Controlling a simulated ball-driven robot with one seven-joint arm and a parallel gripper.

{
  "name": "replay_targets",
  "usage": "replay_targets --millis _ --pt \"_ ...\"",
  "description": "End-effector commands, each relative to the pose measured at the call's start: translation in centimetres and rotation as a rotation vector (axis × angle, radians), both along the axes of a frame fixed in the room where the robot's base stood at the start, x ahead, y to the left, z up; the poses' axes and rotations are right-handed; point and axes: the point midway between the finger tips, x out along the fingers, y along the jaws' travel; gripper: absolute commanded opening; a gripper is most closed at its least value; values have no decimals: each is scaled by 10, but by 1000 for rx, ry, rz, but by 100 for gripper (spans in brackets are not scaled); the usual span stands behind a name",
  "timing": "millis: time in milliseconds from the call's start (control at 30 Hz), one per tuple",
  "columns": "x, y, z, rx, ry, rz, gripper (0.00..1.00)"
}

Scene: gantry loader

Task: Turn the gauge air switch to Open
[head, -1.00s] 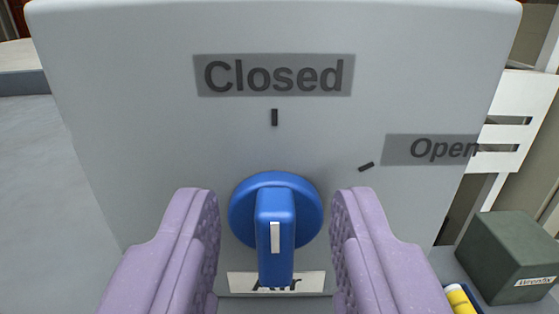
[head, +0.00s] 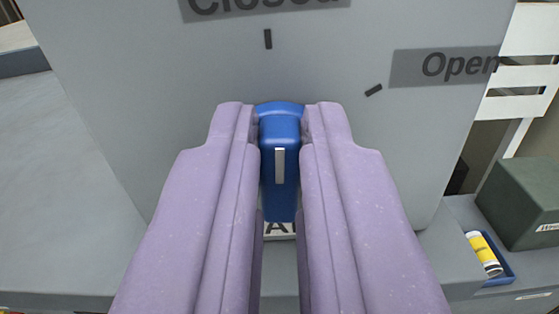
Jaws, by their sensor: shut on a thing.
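The blue air switch (head: 280,168) sits on the front of a grey panel (head: 170,100). Its white pointer line stands upright, in line with the black tick under the Closed label (head: 265,8). The Open label (head: 445,66), with its own slanted tick, is up and to the right of the switch. My gripper (head: 279,135) is shut on the switch handle, one purple finger on each side. The fingers hide most of the round base and part of the Air label (head: 278,228) below.
A dark green box (head: 525,200) and a yellow-and-white cylinder (head: 484,252) in a blue holder stand at the lower right, beside the panel. A white slatted frame (head: 525,75) is at the right. A grey surface at the left is bare.

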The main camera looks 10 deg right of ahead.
Motion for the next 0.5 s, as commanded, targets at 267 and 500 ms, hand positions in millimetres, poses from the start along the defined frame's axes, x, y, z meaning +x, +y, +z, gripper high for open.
replay_targets --millis 267,500 --pt "-1 -3 -1 208 -60 0 0" --pt "-2 -6 -2 428 -123 0 0"
